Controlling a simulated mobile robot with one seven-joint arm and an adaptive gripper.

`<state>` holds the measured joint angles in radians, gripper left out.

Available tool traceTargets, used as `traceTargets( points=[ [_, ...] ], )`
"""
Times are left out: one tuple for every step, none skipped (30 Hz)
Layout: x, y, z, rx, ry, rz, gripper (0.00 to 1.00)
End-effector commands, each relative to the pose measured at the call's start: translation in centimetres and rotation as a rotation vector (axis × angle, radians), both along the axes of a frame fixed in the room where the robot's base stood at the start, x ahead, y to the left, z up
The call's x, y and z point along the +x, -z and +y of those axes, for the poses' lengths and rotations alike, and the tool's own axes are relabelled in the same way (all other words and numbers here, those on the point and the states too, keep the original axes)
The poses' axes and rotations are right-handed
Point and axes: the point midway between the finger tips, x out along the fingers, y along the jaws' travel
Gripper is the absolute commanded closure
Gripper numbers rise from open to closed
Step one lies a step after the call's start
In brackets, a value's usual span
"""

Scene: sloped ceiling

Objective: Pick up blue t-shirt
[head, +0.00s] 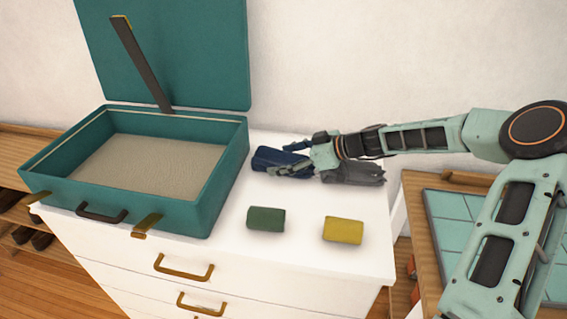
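The blue t-shirt (264,158) shows as a dark blue folded bundle on the white dresser top, right of the open case. My gripper (281,159) reaches in from the right, low over the bundle. Its two fingers are spread apart, one along the bundle's far side and one along its near side. The right part of the bundle is hidden by the gripper. I cannot tell whether the fingers touch the cloth.
An open teal suitcase (215,200) stands left, its lid upright. A green bundle (266,219) and a yellow bundle (343,230) lie nearer the front. A dark grey bundle (368,176) lies under my wrist. The dresser top (305,258) is clear in front.

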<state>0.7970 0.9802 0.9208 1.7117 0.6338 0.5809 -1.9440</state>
Motion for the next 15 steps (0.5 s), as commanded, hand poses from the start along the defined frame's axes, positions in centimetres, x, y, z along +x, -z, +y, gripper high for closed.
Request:
traceTargets(
  points=[
    [0.0, -0.01, 0.0, 0.0, 0.0, 0.0, 0.36],
    [-0.01, -0.01, 0.0, 0.0, 0.0, 0.0, 0.4],
    [-0.01, -0.02, 0.0, 0.0, 0.0, 0.0, 0.44],
    [-0.01, -0.03, 0.0, 0.0, 0.0, 0.0, 0.48],
    [-0.01, -0.03, 0.0, 0.0, 0.0, 0.0, 0.51],
    [-0.01, -0.03, 0.0, 0.0, 0.0, 0.0, 0.55],
    [-0.01, -0.03, 0.0, 0.0, 0.0, 0.0, 0.59],
    [-0.01, -0.03, 0.0, 0.0, 0.0, 0.0, 0.62],
    [-0.01, -0.03, 0.0, 0.0, 0.0, 0.0, 0.66],
    [-0.01, -0.03, 0.0, 0.0, 0.0, 0.0, 0.7],
    [-0.01, -0.03, 0.0, 0.0, 0.0, 0.0, 0.73],
    [0.0, -0.08, 0.01, 0.001, 0.0, -0.001, 0.73],
    [0.0, -0.08, 0.01, 0.001, 0.0, -0.001, 0.73],
    [0.0, -0.08, 0.01, 0.001, 0.0, -0.001, 0.73],
    [-0.01, -0.08, 0.01, 0.001, 0.0, -0.001, 0.73]
  ],
)
